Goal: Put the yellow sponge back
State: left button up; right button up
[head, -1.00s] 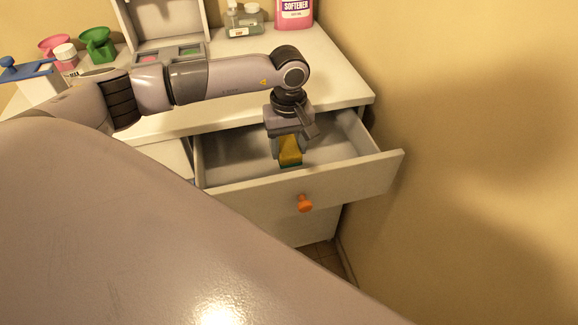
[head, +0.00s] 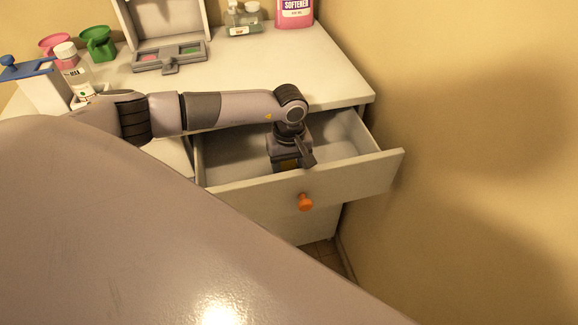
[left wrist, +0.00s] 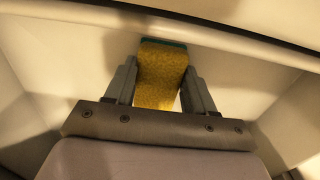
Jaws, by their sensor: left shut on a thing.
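The yellow sponge (left wrist: 162,78), with a green layer at its far end, is held between the two fingers of my left gripper (left wrist: 161,88) in the left wrist view. In the head view my left gripper (head: 288,162) is down inside the open drawer (head: 350,174), near its front wall. Only a small part of the sponge (head: 287,165) shows there, behind the gripper. I cannot tell whether the sponge touches the drawer's floor. My right gripper is not in view.
The drawer has an orange knob (head: 305,203) and looks otherwise empty. On the white top (head: 245,70) stand an open grey case (head: 168,55), a pink softener bottle (head: 295,12), small bottles (head: 243,20) and pink and green scoops. A wall is close on the right.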

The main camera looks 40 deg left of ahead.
pick_arm(q)
jog(key=o, duration=0.9)
jog(key=shift+o, duration=0.2)
jog(key=shift+r, duration=0.1)
jog(key=shift+r+p, duration=0.25)
jog(key=shift+p, duration=0.1)
notch_tip(320, 180, up, 12)
jog(key=b, duration=0.1)
jog(key=shift+f, duration=0.15)
